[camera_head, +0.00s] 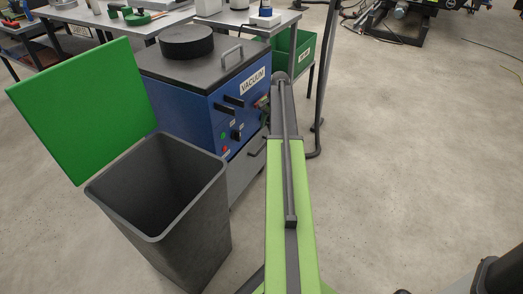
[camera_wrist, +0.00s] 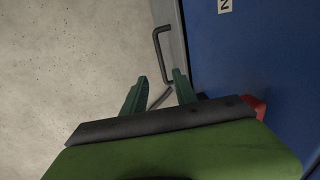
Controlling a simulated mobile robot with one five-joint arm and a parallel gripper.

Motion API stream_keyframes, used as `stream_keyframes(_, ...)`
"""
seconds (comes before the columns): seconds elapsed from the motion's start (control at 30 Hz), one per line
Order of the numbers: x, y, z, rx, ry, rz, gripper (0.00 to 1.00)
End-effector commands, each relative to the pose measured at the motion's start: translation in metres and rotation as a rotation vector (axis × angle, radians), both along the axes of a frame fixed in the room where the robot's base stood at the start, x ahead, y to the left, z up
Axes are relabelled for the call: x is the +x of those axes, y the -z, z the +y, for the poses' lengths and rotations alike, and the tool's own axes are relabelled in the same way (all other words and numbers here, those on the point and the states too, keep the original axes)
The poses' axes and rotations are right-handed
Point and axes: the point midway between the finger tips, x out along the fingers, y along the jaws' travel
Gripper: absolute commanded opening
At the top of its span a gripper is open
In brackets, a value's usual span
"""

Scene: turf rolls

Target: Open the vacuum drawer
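The blue vacuum machine (camera_head: 228,110), labelled VACUUM, stands left of my arm in the head view. Its lower front is a grey panel (camera_head: 243,172) with a bar handle (camera_head: 257,149), partly hidden by my arm. The grey front appears closed. In the wrist view a dark U-shaped handle (camera_wrist: 158,58) stands out from a grey strip beside the blue panel (camera_wrist: 255,70). My gripper (camera_wrist: 159,76) is open, its green fingers apart just below that handle in the picture. A thin dark bar (camera_wrist: 160,98) shows between them; I cannot tell whether it is touched. In the head view the gripper is mostly hidden.
A dark pole (camera_head: 324,90) and a green crate (camera_head: 295,55) are behind my arm. The floor (camera_head: 420,150) to the right is clear.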

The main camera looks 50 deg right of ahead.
Motion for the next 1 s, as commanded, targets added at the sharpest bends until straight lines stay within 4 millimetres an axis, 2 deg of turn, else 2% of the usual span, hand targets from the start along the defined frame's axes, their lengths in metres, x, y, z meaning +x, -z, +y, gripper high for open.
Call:
stream_keyframes(0.03,0.003,0.022,0.001,0.000,-0.001,0.000,0.34)
stream_keyframes(0.53,0.024,0.122,0.008,-0.001,-0.005,0.000,0.34)
stream_keyframes(0.67,0.027,0.132,0.009,-0.001,-0.004,0.000,0.34)
stream_keyframes(0.93,0.028,0.131,0.009,0.000,-0.005,0.000,0.34)
stream_keyframes(1.0,0.028,0.131,0.009,0.000,-0.005,0.000,0.28)
